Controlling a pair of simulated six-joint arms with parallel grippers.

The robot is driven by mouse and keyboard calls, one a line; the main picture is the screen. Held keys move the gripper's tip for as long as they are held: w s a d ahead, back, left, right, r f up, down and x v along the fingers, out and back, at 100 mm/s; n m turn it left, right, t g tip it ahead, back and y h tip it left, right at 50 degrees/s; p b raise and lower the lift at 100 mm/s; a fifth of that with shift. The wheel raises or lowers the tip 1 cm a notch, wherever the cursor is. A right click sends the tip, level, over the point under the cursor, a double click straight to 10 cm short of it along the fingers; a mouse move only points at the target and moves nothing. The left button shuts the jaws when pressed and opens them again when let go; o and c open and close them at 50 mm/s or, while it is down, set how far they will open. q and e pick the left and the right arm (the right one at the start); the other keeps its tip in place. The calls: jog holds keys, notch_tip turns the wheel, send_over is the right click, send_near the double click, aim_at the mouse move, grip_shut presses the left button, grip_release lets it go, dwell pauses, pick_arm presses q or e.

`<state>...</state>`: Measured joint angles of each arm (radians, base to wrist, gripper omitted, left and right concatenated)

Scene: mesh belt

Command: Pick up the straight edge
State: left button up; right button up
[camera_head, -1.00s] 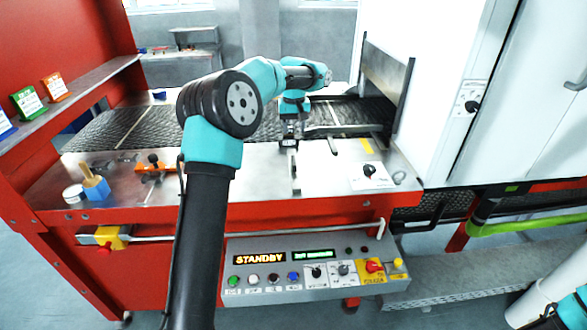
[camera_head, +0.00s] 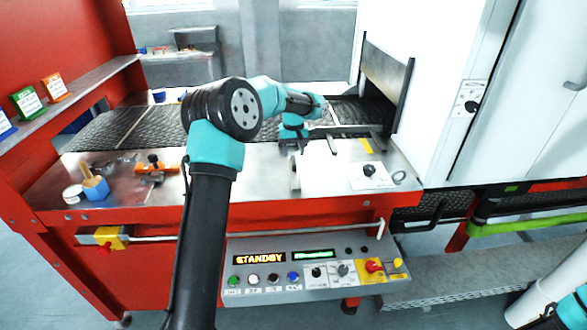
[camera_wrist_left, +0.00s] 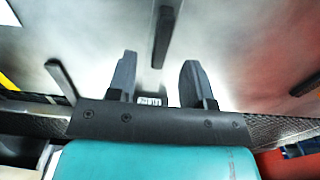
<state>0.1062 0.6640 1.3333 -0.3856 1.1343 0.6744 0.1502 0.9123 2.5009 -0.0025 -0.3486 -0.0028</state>
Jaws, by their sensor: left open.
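A narrow grey bar (camera_head: 295,173), which looks like the straight edge, lies on the steel bench top, pointing front to back. In the left wrist view a dark bar (camera_wrist_left: 163,38), apparently the same one, lies beyond the fingertips, roughly in line with the gap between them. My left gripper (camera_head: 291,148) points down over the bench, just behind the bar's far end. In the left wrist view my left gripper (camera_wrist_left: 157,75) has its fingers apart with nothing between them. My right gripper is out of view; only part of that arm shows at the lower right.
A short dark bar (camera_head: 332,145) lies right of the left gripper, near a yellow strip (camera_head: 367,146). The mesh belt (camera_head: 160,122) runs behind the bench. An orange tool (camera_head: 155,167) and a blue holder (camera_head: 96,188) stand left. A knob plate (camera_head: 370,177) lies right.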

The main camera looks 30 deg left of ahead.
aim_at(294, 160)
pick_arm(q)
notch_tip(294, 160, down, 5)
jog(key=shift+s+r, duration=0.1)
jog(key=shift+s, duration=0.05)
dwell(0.5)
grip_shut()
dwell(0.4)
